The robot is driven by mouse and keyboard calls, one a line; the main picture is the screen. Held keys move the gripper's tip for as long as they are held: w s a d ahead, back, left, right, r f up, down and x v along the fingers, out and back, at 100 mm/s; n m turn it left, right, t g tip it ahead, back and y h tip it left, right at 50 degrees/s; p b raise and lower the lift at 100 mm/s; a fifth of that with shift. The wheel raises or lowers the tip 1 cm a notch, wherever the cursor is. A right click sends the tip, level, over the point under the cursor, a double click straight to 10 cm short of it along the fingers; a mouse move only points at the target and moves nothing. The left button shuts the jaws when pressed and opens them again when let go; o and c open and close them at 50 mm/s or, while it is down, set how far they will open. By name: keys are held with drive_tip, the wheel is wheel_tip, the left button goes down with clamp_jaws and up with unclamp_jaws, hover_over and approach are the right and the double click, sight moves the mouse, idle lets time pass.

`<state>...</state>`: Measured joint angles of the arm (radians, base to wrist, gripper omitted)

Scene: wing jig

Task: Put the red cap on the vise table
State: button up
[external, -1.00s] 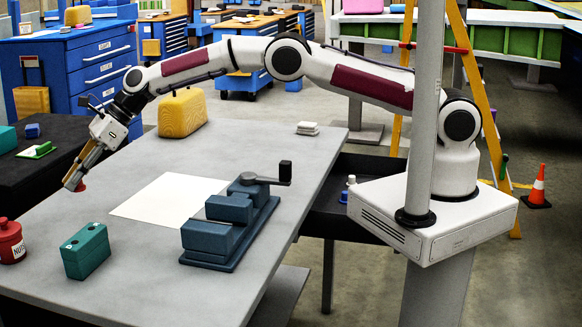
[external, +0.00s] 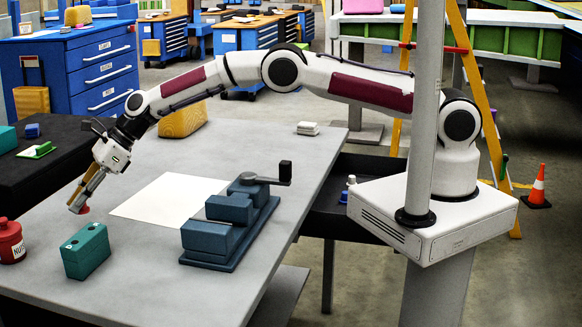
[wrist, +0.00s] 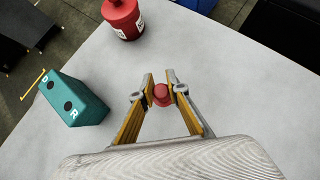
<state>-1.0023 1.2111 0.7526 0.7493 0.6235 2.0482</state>
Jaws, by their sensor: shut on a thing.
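The red cap (wrist: 161,95) is held between the fingertips of my gripper (wrist: 160,94) in the wrist view. In the external view the cap (external: 84,209) shows as a small red piece at the lower end of my gripper (external: 78,206), low near the table's left edge. I cannot tell whether it touches the table. The grey vise table (external: 150,265) carries a blue vise (external: 232,222) with a dark handle, right of a white sheet (external: 172,198).
A teal block with holes (external: 86,251) stands in front of my gripper. A red lidded jar (external: 11,241) stands at the left. A yellow case (external: 183,121) is behind my forearm, and a small white stack (external: 308,128) lies far right. The white sheet's area is clear.

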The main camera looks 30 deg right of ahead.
sight(83, 212)
drive_tip(key=shift+f, duration=0.25)
drive_tip(key=shift+f, duration=1.9)
drive_tip(key=shift+f, duration=0.15)
drive_tip(key=o, duration=0.9)
drive_tip(key=shift+r, duration=0.3)
drive_tip(key=shift+d+r, duration=0.25)
drive_tip(key=shift+d, duration=0.05)
drive_tip(key=v, duration=1.1)
